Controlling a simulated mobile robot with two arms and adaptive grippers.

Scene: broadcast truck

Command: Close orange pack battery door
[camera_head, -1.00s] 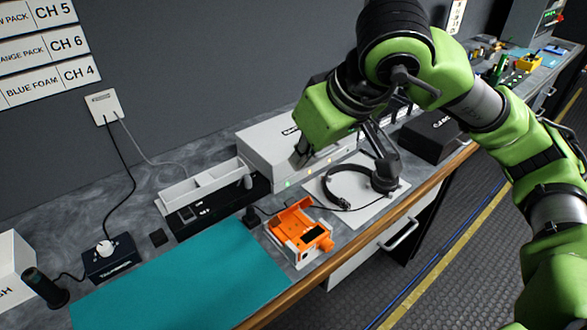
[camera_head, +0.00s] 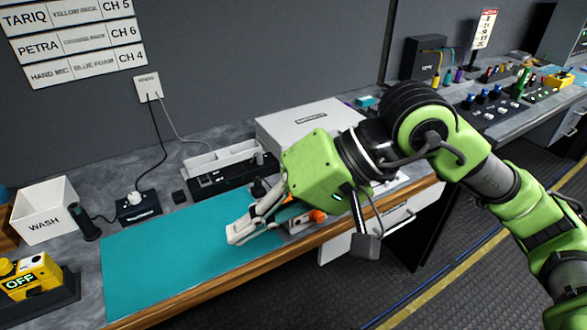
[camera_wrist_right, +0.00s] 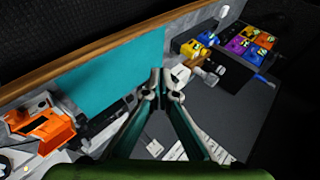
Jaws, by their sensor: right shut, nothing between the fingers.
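The orange pack (camera_head: 300,217) lies at the front edge of the bench, at the right end of the teal mat. In the head view my right gripper and wrist hide most of it. In the right wrist view the orange pack (camera_wrist_right: 42,130) shows at the left edge, to the side of the fingers. I cannot tell its battery door's position now. My right gripper (camera_head: 236,236) is shut and empty, its fingertips over the teal mat left of the pack. In the wrist view the right gripper's fingertips (camera_wrist_right: 163,76) are together. My left gripper is not in view.
The teal mat (camera_head: 165,255) is otherwise clear. Behind it are a black dock with a white tray (camera_head: 220,158) and a big grey-white box (camera_head: 312,125).

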